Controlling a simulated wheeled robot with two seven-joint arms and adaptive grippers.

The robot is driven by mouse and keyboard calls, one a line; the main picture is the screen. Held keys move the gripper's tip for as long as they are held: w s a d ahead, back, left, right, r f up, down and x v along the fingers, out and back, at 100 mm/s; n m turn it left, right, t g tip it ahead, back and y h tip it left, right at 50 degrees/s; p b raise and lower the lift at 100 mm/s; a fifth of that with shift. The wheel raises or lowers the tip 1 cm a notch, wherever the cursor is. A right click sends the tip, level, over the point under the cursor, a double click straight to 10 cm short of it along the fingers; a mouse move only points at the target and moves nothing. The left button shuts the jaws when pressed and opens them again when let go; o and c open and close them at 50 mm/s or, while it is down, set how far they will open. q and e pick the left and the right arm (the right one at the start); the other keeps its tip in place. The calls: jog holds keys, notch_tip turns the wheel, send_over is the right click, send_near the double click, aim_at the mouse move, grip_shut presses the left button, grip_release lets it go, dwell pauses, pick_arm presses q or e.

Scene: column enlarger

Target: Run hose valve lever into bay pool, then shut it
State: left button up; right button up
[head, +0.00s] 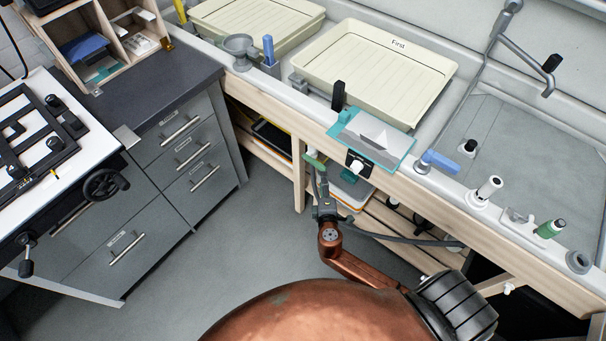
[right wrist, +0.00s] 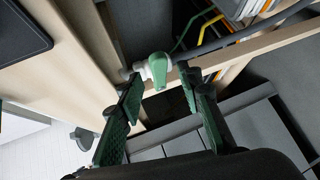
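The hose valve has a green lever (right wrist: 158,68) on a pale fitting, seen in the right wrist view, with a dark hose running off to the right. A green part (head: 314,158), apparently this lever, shows at the wooden front rail in the head view. My right gripper (right wrist: 160,88) is open, its green-padded fingers either side of the lever's line. The lever appears just beyond the fingertips; contact cannot be told. The gripper (head: 323,195) is small in the head view. The grey sink basin (head: 520,150), possibly the bay pool, is at the right. My left gripper is out of view.
Cream trays (head: 380,65) stand in the sink behind the rail. A teal-edged board (head: 372,138) and a blue-handled item (head: 440,161) lie along the rail. Wooden shelving (head: 385,225) is below. Drawers (head: 185,150) stand left. Grey floor (head: 210,265) is open.

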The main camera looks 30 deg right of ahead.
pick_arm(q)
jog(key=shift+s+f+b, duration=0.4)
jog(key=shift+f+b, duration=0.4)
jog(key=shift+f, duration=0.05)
pick_arm(e)
jog(key=x, duration=0.4)
jog(key=shift+w+d+f, duration=0.1)
jog(key=shift+w, duration=0.15)
jog(key=shift+w, duration=0.1)
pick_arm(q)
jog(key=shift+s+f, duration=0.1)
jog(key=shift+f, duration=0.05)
pick_arm(e)
jog(key=shift+w+d+f, duration=0.15)
jog(key=shift+w+d, duration=0.1)
jog(key=shift+w, duration=0.15)
jog(key=shift+c, duration=0.6)
